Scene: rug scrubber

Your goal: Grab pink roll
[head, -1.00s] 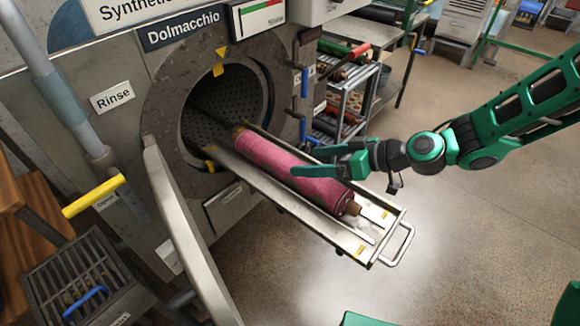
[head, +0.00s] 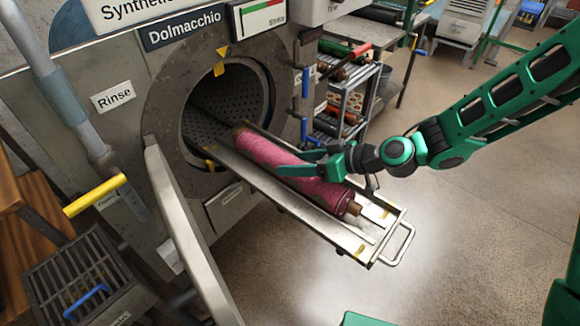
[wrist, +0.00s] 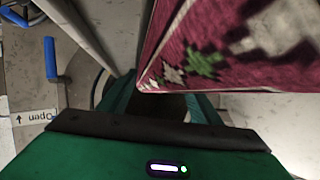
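The pink roll (head: 275,160) lies lengthwise in a metal tray (head: 350,245) that sticks out of the round machine opening. Its brown core end shows near the tray's handle. My gripper (head: 295,160) is over the roll's middle, coming from the right, with its fingers apart. In the wrist view, the patterned pink roll (wrist: 210,65) fills the upper right, and my gripper's green fingers (wrist: 160,105) are spread below it. The roll hides part of the fingers there, so I cannot tell whether they touch it.
The machine's open door (head: 185,230) stands left of the tray. A rack with rolls (head: 345,100) stands behind it, at the back. A yellow-handled lever (head: 95,196) and a slatted crate (head: 75,275) are on the left. The floor at right is clear.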

